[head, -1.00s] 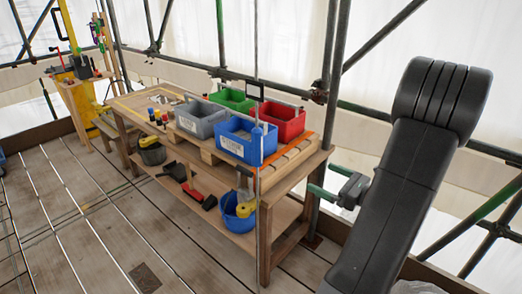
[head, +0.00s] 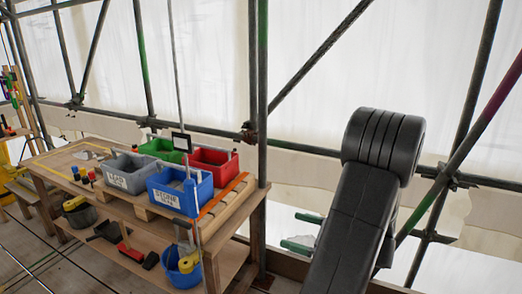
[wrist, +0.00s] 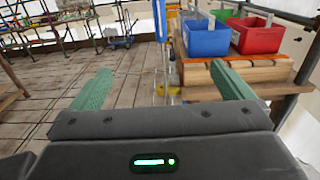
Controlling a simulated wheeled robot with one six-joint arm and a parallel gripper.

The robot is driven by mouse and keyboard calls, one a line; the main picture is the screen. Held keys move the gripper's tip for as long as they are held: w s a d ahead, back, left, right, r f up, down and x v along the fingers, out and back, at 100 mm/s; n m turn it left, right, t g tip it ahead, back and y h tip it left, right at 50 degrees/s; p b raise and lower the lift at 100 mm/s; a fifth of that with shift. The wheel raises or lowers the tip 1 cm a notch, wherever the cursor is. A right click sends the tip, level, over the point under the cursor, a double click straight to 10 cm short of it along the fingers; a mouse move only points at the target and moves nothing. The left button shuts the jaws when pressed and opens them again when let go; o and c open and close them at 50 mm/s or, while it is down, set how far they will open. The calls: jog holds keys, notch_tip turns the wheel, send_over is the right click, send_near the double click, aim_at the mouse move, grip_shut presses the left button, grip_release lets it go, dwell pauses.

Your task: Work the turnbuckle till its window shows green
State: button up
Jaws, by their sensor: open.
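The turnbuckle appears to be the slim blue body (head: 191,198) on a thin upright wire in front of the bench. A small black-framed plate (head: 181,142) with a pale face is on the wire above it. I cannot make out a window colour. In the wrist view the lower part of the blue body (wrist: 160,20) shows at the top, with a thin rod below it. My gripper (wrist: 163,86) is open and empty, its green fingers wide apart. The blue body lies beyond the fingertips, between them in the picture. In the head view my gripper (head: 303,232) is right of the wire.
A wooden bench (head: 240,205) stands behind the wire. It holds a blue bin (head: 168,200), a red bin (head: 214,168), a green bin (head: 165,148) and a grey bin (head: 128,172). A scaffold pole (head: 263,90) rises by the bench's right end. Plank floor is open at left.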

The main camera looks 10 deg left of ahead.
jog(key=b+x, duration=0.1)
jog(key=x, duration=0.9)
jog(key=shift+v, duration=2.65)
jog(key=shift+a, duration=0.1)
